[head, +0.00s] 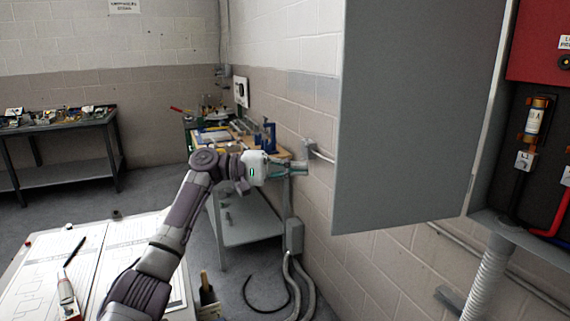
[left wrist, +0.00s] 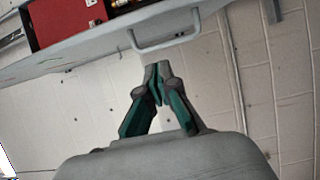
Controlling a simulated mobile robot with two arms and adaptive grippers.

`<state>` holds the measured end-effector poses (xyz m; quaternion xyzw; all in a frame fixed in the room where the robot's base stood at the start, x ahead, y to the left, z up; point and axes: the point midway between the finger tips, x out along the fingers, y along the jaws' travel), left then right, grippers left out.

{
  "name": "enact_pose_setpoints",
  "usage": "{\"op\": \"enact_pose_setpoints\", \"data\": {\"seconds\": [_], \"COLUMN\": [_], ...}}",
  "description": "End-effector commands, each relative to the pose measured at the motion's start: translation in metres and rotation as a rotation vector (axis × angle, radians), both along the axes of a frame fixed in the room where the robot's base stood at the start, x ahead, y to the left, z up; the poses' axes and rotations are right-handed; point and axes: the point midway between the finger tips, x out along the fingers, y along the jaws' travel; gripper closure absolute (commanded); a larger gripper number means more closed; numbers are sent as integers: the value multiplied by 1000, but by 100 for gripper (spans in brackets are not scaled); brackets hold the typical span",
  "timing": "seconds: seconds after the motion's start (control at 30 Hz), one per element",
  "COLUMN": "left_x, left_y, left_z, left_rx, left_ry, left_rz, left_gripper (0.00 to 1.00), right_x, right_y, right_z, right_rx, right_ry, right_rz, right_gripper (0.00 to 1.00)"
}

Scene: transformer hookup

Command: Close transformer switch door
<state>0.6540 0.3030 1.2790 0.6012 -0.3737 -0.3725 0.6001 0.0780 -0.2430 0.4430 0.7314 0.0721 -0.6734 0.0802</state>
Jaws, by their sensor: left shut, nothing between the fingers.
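The switch door (head: 415,110) is a large grey panel. It stands open to the left of the transformer cabinet, whose red panel (head: 541,42) shows at the right of the head view. In the left wrist view the door (left wrist: 95,48) crosses the top as a grey slab, with a bar handle (left wrist: 165,38) on it. My left gripper (head: 303,168) is left of the door's free edge in the head view. In the left wrist view its green-and-grey fingers (left wrist: 158,66) are closed together and empty, pointing toward the handle, with no clear contact. My right gripper is out of view.
Inside the cabinet are a fuse (head: 536,117) and a red cable (head: 562,213). A grey conduit (head: 487,275) runs below it. A cluttered workbench (head: 250,228) stands behind my left arm. A table with paper sheets (head: 112,262) is at the lower left.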

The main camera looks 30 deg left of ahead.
Motion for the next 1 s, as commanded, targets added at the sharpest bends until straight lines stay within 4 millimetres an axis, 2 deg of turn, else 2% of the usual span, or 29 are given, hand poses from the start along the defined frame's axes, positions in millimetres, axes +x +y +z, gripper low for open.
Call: {"op": "enact_pose_setpoints", "data": {"seconds": [0.03,0.23,0.4,0.53,0.7,1.0], "left_x": [5,23,4,-4,-8,-8], "left_y": [-11,-49,-60,-67,-70,-70], "left_z": [4,3,0,0,-1,-2], "left_rx": [0,1,3,3,1,1], "left_ry": [2,2,3,1,2,2], "left_rz": [-4,-1,1,2,3,3], "left_gripper": [100,100,100,100,100,100], "right_x": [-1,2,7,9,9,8], "right_y": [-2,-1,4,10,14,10], "right_z": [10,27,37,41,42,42], "right_rx": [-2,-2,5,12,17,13], "right_ry": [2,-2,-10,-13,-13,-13], "right_rz": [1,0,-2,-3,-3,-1], "right_gripper": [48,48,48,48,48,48]}}
